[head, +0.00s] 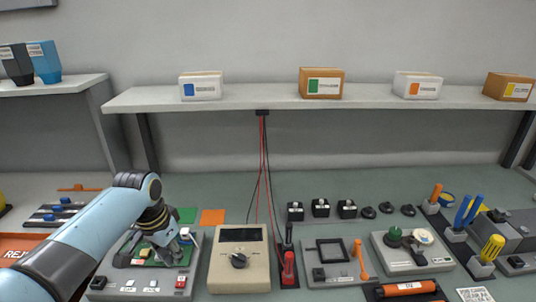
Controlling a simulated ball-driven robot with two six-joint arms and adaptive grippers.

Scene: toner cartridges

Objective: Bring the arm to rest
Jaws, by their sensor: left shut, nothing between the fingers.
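My left arm comes in from the lower left, and its gripper (174,252) points down over a grey test fixture (130,278) with a green board in it. The gripper is shut with nothing held. The arm hides part of the fixture. I cannot tell whether the fingertips touch anything on it. My right gripper is not in view.
A beige meter (240,268) stands just right of the fixture, with red and black leads (264,170) hanging from the shelf (260,98). Several boxes stand on that shelf. A red tray (14,248) is at far left. Tools and fixtures crowd the right side.

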